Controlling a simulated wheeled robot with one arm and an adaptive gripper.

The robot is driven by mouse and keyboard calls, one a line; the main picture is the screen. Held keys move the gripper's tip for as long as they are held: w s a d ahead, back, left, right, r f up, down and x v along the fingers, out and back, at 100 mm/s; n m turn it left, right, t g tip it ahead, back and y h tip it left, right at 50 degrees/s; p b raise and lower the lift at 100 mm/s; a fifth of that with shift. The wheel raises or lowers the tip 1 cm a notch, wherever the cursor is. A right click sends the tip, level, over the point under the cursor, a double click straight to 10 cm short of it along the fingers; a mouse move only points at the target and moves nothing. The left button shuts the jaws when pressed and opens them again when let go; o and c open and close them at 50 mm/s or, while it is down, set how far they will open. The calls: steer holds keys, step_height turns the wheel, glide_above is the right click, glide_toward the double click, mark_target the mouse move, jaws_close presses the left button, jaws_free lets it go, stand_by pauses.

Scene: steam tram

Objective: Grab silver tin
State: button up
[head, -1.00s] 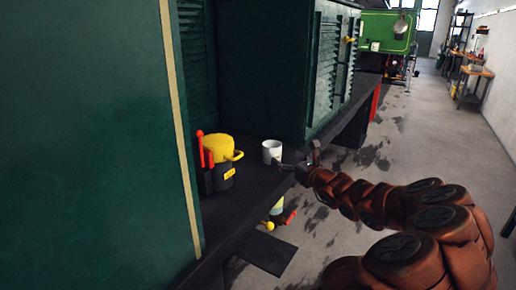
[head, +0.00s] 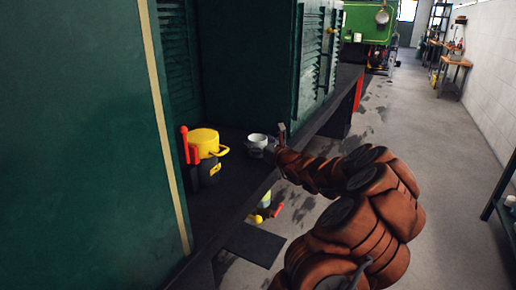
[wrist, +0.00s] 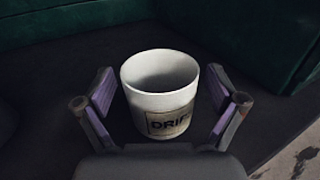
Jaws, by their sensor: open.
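A pale, whitish-grey open tin (wrist: 160,85) with a label reading "DRIF" stands upright between my gripper's fingers in the wrist view. The rest of its label is cut off from sight. In the head view the tin (head: 257,141) stands on the dark ledge beside the green cabinet. My gripper (wrist: 160,108) is open, with one purple-padded finger on each side of the tin and a gap showing on both sides. In the head view my gripper (head: 268,148) is at the tin's right, partly covering its lower part.
A yellow-topped dark container (head: 205,150) with a red handle stands left of the tin on the dark ledge (head: 235,180). Green cabinet walls (head: 250,75) rise behind. The ledge ends at the right, with the grey floor (head: 415,140) below. A yellow-and-red object (head: 265,213) shows below the edge.

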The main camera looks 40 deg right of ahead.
steer(key=shift+c, duration=0.2)
steer(key=c, duration=1.2)
steer(key=shift+r, duration=0.1)
steer(key=shift+c, duration=0.2)
